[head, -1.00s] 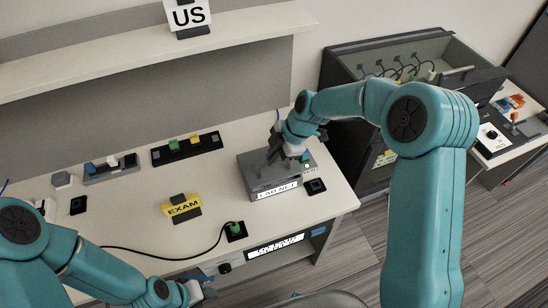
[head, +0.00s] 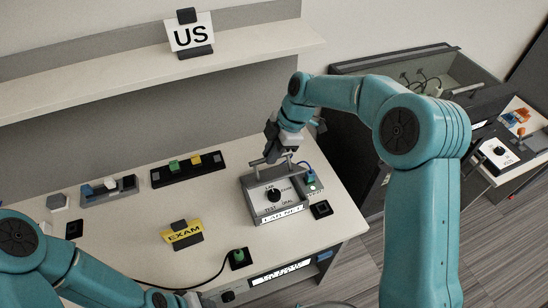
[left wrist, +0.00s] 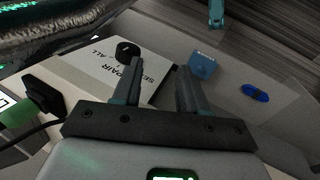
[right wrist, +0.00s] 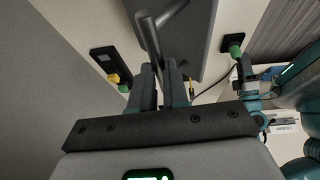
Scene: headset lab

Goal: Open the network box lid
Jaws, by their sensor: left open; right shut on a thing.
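The network box (head: 282,214), labelled LAB NET, sits near the right end of the white desk. Its white inner panel with a black dial (head: 274,194) is uncovered. My right gripper (head: 277,155) is above the box's back edge, shut on the grey bar handle of the lid. In the right wrist view the handle (right wrist: 149,35) runs between the fingers, with the dark grey lid (right wrist: 192,38) behind it. The lid looks raised at the back; its exact angle is hard to tell. My left gripper (left wrist: 157,85) is open and empty near a white panel with a black knob.
A yellow EXAM sign (head: 183,235) and a green plug (head: 238,255) with a black cable are left of the box. A black socket (head: 321,209) is at its right. A black strip with green and yellow blocks (head: 188,169) lies behind.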

